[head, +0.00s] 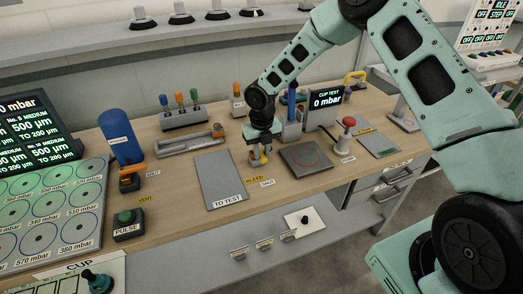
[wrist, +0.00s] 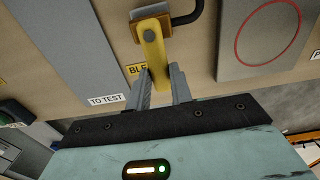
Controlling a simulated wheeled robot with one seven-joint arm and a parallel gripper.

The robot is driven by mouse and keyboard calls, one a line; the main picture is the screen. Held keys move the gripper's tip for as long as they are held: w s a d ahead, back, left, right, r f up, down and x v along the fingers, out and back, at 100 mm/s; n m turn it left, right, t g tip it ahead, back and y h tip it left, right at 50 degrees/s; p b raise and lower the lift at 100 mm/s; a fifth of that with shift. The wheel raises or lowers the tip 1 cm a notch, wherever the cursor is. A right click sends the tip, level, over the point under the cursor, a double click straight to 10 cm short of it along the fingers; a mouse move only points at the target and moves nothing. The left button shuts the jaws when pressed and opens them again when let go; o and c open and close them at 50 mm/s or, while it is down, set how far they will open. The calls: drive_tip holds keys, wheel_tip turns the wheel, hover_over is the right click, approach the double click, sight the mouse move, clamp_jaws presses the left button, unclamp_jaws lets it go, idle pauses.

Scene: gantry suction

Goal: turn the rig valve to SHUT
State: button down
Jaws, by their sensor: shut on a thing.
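The rig valve's yellow lever (head: 257,158) is on the table between the grey TO TEST mat and the square plate with a red ring. My gripper (head: 260,150) is over it. In the wrist view my gripper (wrist: 162,85) has its two fingers closed around the lever (wrist: 153,50), whose free end points towards me. The BLEED label (wrist: 137,69) lies just left of the lever there. In the head view the BLEED label (head: 254,180) and SHUT label (head: 267,183) lie side by side in front of it. The fingers hide part of the lever and, in the wrist view, the SHUT label.
The TO TEST mat (head: 217,180) is left of the valve. The ringed plate (head: 305,158) is right of it. A red-topped knob (head: 347,128) stands beyond that plate. A blue tank (head: 120,137) with an orange-handled valve (head: 133,170) stands far left.

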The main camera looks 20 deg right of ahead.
sight(262, 153)
drive_tip(key=c, duration=1.2)
unclamp_jaws()
drive_tip(key=shift+c, duration=0.2)
drive_tip(key=shift+r, duration=0.1)
wheel_tip(262, 153, up, 17)
drive_tip(key=b, duration=0.3)
drive_tip(key=shift+r, duration=0.15)
